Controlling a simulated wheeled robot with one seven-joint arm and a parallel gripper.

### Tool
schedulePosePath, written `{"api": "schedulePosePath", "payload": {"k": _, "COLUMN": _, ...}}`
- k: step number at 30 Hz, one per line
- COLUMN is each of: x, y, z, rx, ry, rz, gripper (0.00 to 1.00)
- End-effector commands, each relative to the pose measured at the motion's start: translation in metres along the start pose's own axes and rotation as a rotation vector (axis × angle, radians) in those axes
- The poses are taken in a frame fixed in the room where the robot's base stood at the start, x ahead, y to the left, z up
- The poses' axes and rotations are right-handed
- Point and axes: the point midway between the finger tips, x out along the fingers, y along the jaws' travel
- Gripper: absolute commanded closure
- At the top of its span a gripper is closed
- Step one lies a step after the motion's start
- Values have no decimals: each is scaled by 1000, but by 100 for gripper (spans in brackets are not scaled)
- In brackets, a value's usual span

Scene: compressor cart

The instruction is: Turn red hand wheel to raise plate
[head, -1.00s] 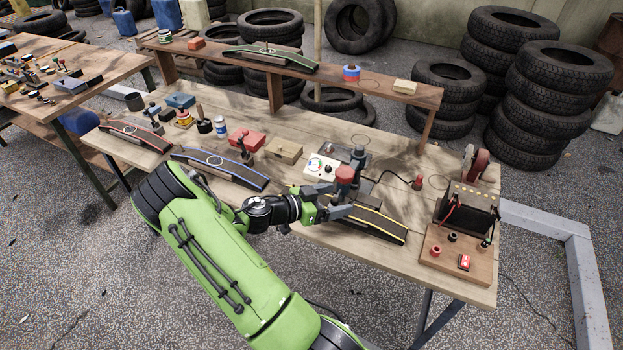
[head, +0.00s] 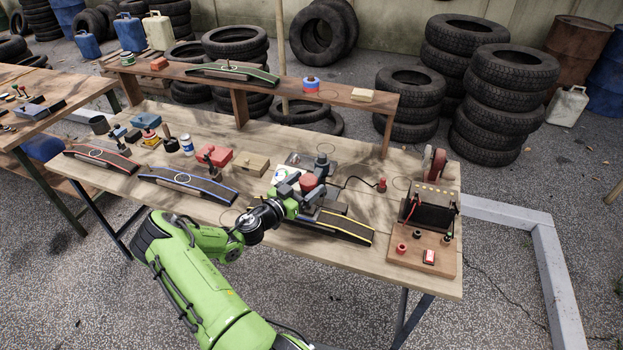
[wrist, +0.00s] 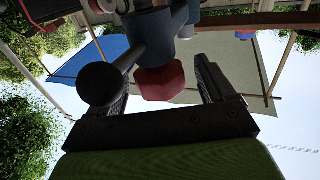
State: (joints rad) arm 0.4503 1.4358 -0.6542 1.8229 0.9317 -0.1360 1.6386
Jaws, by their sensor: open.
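The red hand wheel (head: 308,183) appears as a small, blocky red piece on a dark grey device (head: 324,168) near the front of the bench. My gripper (head: 311,191) is open beside it. In the wrist view, the red piece (wrist: 160,83) shows between my two spread fingers, with a gap on each side. A dark round knob (wrist: 100,84) on an arm of the device overlaps the left finger in that view. My gripper hides part of the device in the head view, and I cannot make out the plate.
A black ramp with yellow edges (head: 345,229) lies just in front of my gripper. A blue-edged ramp (head: 187,187) and a wooden box (head: 251,165) are to the left. A battery on a board (head: 428,212) stands at the right. A raised shelf (head: 345,94) runs along the back.

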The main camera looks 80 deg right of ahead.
Motion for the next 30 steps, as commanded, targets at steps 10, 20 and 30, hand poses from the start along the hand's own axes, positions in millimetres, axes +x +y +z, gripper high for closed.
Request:
{"api": "schedulePosePath", "payload": {"k": 10, "x": 31, "y": 0, "z": 0, "rx": -1, "ry": -1, "rz": -1, "gripper": 17}}
{"api": "schedulePosePath", "payload": {"k": 20, "x": 31, "y": 0, "z": 0, "rx": -1, "ry": -1, "rz": 0, "gripper": 47}}
{"api": "schedulePosePath", "payload": {"k": 30, "x": 31, "y": 0, "z": 0, "rx": -2, "ry": 1, "rz": -10, "gripper": 69}}
